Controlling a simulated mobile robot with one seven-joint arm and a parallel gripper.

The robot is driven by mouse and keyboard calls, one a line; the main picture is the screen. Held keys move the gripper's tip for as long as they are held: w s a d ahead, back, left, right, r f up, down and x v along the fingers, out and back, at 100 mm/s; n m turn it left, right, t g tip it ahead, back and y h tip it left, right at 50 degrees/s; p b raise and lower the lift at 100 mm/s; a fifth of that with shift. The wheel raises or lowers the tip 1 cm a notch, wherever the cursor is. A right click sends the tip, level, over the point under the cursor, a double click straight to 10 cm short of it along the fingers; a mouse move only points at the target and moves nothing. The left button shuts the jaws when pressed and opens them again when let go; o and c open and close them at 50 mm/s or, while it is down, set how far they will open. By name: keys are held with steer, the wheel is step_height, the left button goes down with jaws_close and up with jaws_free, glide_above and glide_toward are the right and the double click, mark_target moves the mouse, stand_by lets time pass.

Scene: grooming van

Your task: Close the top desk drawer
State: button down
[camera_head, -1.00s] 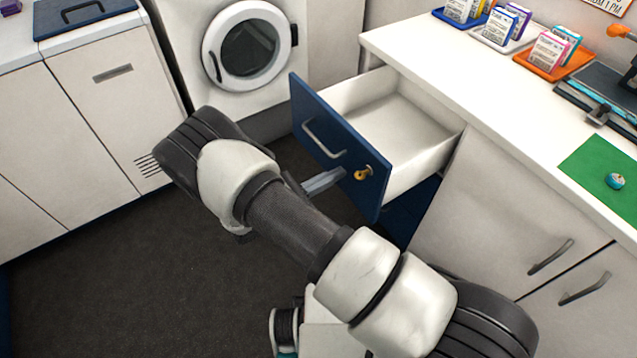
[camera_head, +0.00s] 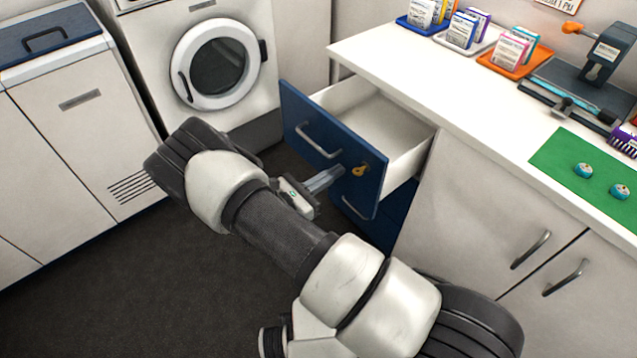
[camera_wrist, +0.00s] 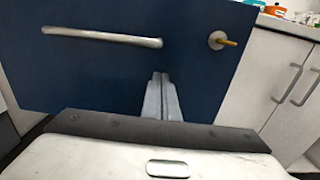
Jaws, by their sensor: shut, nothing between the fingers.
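The top desk drawer (camera_head: 305,113) stands pulled out under the white counter, its blue front facing left and its pale inside empty. Its front has a grey bar handle (camera_head: 318,142) and a brass key (camera_head: 361,170) in the lock. In the wrist view the blue front (camera_wrist: 90,80) fills the upper middle, with the handle (camera_wrist: 102,36) at upper left and the key (camera_wrist: 222,41) at upper right. My gripper (camera_head: 337,172) is shut and empty, pointing at the drawer front below the handle and key. In the wrist view its fingertips (camera_wrist: 161,77) overlap the front; I cannot tell whether they touch it.
A lower blue drawer (camera_head: 357,211) sits beneath. White cabinet doors (camera_head: 480,200) are to the right. The counter (camera_head: 400,65) carries trays of packets and a green mat (camera_head: 560,160). A washing machine (camera_head: 215,65) stands behind. Dark floor (camera_head: 100,270) is free at left.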

steer(key=b+x, duration=0.2)
steer(key=x, duration=1.7)
steer(key=shift+w+d, duration=0.2)
steer(key=shift+d, duration=0.05)
steer(key=shift+w+d, duration=0.35)
steer(key=shift+d, duration=0.1)
steer(key=shift+w+d+r, duration=0.1)
steer(key=shift+d+r, duration=0.1)
steer(key=shift+r, duration=0.05)
